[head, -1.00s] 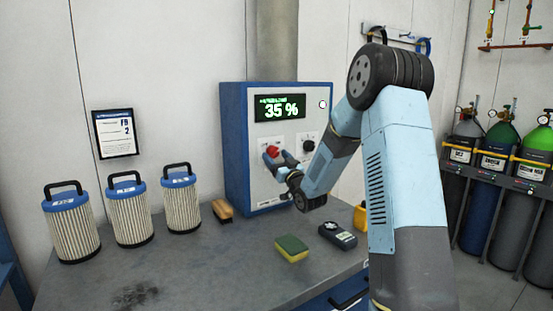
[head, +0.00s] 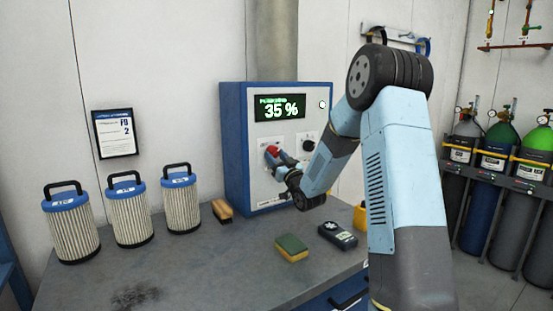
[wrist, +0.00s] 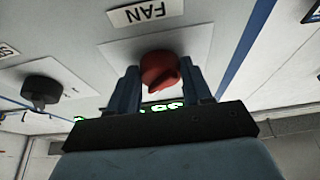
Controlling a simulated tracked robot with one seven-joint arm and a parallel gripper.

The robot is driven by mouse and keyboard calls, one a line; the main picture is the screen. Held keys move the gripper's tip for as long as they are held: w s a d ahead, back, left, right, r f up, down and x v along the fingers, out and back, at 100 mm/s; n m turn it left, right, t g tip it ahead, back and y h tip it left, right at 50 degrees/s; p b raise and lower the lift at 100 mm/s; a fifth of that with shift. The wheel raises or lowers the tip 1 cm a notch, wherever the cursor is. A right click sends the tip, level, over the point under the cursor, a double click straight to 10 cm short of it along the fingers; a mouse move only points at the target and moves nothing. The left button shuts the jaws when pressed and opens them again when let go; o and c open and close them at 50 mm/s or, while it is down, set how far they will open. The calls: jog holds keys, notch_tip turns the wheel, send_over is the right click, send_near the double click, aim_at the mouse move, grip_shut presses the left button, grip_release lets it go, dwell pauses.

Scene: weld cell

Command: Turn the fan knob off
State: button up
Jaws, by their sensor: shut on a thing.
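The red fan knob (wrist: 159,72) is on the front of a blue and white control box (head: 235,150), below a plate lettered FAN (wrist: 146,11) in the wrist view. The knob also shows in the head view (head: 272,150), partly covered by my gripper (head: 276,160). In the wrist view my gripper (wrist: 163,88) has one finger on each side of the knob and is shut on it. The green display (head: 280,107) on the box reads 35 %.
A black knob (head: 309,141) sits right of the red one in the head view. A brush (head: 222,211), a sponge (head: 291,248) and a handheld meter (head: 338,235) lie on the bench. Several filter cartridges (head: 130,214) stand at the left. Gas cylinders stand far right.

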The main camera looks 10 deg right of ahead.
jog(key=shift+d+n+y, duration=0.1)
jog(key=shift+n+y, duration=0.2)
jog(key=shift+n, duration=0.3)
jog(key=n+y, duration=0.1)
jog(key=n, duration=0.1)
jog(key=n+g, duration=0.1)
jog(key=n, duration=0.1)
jog(key=shift+w+d+y, duration=0.1)
jog(key=shift+d+y, duration=0.1)
jog(key=shift+y, duration=0.2)
jog(key=n+g+y, duration=0.1)
jog(key=n, duration=0.3)
jog(key=n+g+y, duration=0.1)
jog(key=n+g, duration=0.1)
jog(key=n, duration=0.1)
jog(key=shift+d+r+n, duration=0.2)
jog(key=shift+n, duration=0.2)
jog(key=n+g, duration=0.1)
jog(key=n, duration=0.1)
jog(key=n+g+y, duration=0.1)
jog(key=n, duration=0.2)
jog(key=shift+r, duration=0.15)
jog(key=shift+r+n+g+h, duration=0.15)
jog(key=shift+n+g, duration=0.3)
jog(key=shift+n, duration=0.6)
jog(key=shift+f+n+g+h, duration=0.15)
jog(key=shift+n+g, duration=0.3)
jog(key=shift+n, duration=0.6)
